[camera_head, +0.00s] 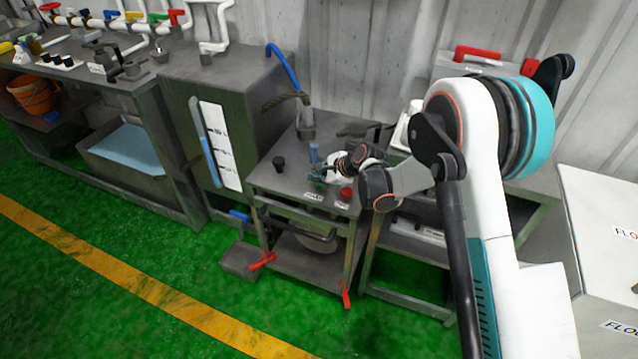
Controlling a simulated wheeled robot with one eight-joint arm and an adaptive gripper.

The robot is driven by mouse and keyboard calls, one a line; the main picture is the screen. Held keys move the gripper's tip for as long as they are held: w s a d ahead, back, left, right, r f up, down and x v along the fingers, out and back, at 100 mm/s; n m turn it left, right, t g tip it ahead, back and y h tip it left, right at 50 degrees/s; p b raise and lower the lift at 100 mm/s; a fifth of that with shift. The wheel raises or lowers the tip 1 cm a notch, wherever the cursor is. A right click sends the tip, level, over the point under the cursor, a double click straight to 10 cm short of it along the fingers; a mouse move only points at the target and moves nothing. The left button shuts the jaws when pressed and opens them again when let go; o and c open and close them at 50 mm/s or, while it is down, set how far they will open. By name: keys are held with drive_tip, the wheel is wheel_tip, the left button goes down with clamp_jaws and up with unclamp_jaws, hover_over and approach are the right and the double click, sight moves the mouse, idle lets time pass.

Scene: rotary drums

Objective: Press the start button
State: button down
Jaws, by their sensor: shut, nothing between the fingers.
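A small green button (318,184), with a white label in front of it, sits on the top of the grey metal machine table (267,172). I take it to be the start button; it is partly hidden by my gripper. A red button (346,194) stands to its right, also with a label. My gripper (323,176) is small in the picture, shut and empty, right at the green button. I cannot tell whether it touches the button.
A black knob (279,163) and a blue part (314,153) stand on the same tabletop. A grey cabinet (215,85) is to the left, a shelf table to the right. Red-handled levers (263,261) stick out low in front.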

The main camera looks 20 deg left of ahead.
sight(318, 185)
drive_tip(key=shift+f, duration=0.45)
idle(0.4)
drive_tip(key=shift+r, duration=0.15)
drive_tip(key=shift+r+p, duration=0.4)
drive_tip(key=shift+r, duration=0.4)
drive_tip(key=shift+r, duration=0.15)
drive_tip(key=shift+r+p, duration=1.2)
drive_tip(key=shift+r, duration=1.15)
